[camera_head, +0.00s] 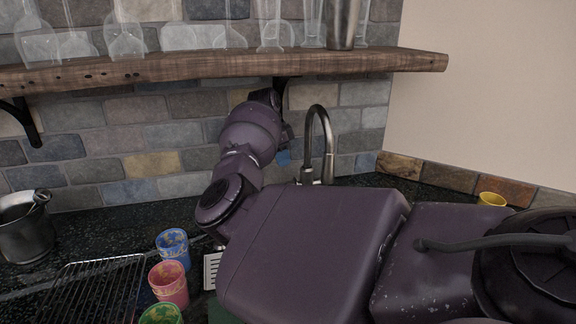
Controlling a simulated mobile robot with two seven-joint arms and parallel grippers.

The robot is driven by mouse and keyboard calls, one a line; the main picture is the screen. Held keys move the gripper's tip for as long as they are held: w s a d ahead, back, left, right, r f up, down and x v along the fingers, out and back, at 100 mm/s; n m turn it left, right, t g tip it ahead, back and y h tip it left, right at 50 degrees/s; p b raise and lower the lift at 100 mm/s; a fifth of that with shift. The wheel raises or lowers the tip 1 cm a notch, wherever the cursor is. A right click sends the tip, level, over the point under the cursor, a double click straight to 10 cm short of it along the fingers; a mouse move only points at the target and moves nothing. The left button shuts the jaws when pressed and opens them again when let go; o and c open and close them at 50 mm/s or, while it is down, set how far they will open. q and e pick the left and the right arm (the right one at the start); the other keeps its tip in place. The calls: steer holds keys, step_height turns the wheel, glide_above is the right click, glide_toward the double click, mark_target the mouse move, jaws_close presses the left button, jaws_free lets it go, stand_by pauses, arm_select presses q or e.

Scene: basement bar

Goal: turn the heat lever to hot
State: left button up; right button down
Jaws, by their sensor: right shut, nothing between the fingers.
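A metal faucet (328,155) with a tall curved neck stands on the dark counter against the stone wall, right of the picture's middle. Its base is hidden behind my right arm, and I cannot make out the heat lever. My right arm comes in from the right, fills the lower middle and bends up toward the wall. My right gripper (287,136) is small and mostly hidden behind the wrist, just left of the faucet neck. It is shut and empty; I cannot tell whether it touches the faucet. My left gripper is out of view.
A wooden shelf (215,68) with clear glasses runs close above my wrist. A blue cup (173,248), a pink cup (168,283) and a green cup (161,315) stand beside a wire rack (95,285). A metal bucket (25,228) is left; a yellow cup (491,199) right.

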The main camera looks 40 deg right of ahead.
steer(key=x, duration=0.9)
steer(key=shift+r+b, duration=0.1)
steer(key=shift+b, duration=0.3)
